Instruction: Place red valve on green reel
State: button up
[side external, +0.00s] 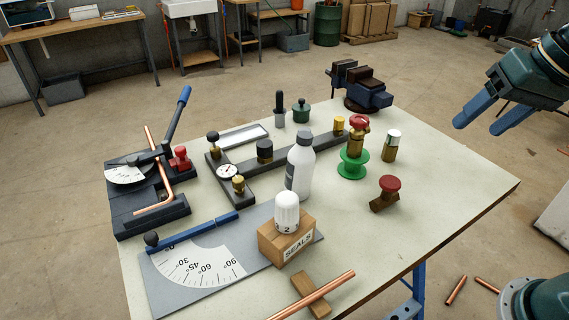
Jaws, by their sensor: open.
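A valve with a red handwheel (359,122) and brass body stands upright, apparently on top of the green reel (352,168), which rests on the table. A second valve with a darker red handwheel (390,183) and a brownish body sits tilted on the table, in front and to the right of the reel. My gripper (480,127) is at the upper right, with its two blue fingers apart and nothing between them. It is well clear of both valves and the reel.
A brass cylinder with a white top (391,146) stands right of the reel. A white bottle (299,166) stands to its left. A dark vise (359,88) is behind. The table's right side (455,185) is clear.

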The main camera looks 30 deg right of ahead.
jog(key=s+d+f+n, duration=0.1)
jog(key=s+f+n, duration=0.2)
jog(key=s+n, duration=0.2)
jog(key=shift+s+d+t+h, duration=0.15)
jog(key=shift+s+t+h, duration=0.2)
jog(key=shift+s, duration=0.55)
dwell(0.5)
